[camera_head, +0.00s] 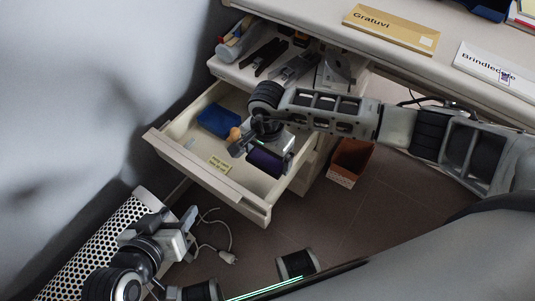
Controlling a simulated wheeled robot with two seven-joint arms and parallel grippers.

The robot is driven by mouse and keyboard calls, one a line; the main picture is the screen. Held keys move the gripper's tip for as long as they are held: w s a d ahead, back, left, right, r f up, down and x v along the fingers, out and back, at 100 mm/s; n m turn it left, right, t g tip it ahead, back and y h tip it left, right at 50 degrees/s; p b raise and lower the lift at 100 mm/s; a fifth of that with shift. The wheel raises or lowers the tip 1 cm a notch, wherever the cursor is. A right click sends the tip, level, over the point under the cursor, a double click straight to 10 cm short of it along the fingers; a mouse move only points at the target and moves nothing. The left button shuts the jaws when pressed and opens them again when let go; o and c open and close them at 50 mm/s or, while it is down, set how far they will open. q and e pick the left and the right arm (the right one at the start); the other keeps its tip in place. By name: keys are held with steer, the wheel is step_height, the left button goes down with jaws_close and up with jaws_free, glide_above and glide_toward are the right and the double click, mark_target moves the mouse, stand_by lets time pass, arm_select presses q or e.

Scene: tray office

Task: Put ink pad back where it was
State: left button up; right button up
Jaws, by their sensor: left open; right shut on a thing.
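My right gripper (262,151) reaches in from the right over the open drawer (225,186). It is shut on a dark purple block (265,163), which seems to be the ink pad. The gripper hides part of the block, and I cannot tell whether the block touches the drawer floor. A flat blue item (218,122) lies at the back left of the drawer. My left gripper (186,224) is low at the left, open and empty, apart from the drawer.
An orange knob-shaped thing (234,134) and a small yellow-green item (219,165) are in the drawer. A tray of stationery (268,62) lies above it. A brown bin (350,163) stands right of the drawer. A perforated white cylinder (92,252) stands lower left.

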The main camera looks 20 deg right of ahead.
steer(key=shift+f+b, duration=0.55)
steer(key=shift+f, duration=0.1)
steer(key=o, duration=0.7)
arm_select(q)
steer(key=shift+w+d+r+t, duration=0.1)
steer(key=shift+d+r+t, duration=0.1)
steer(key=shift+r+t, duration=0.1)
arm_select(e)
steer(key=shift+o, duration=0.2)
steer(key=shift+r, duration=0.1)
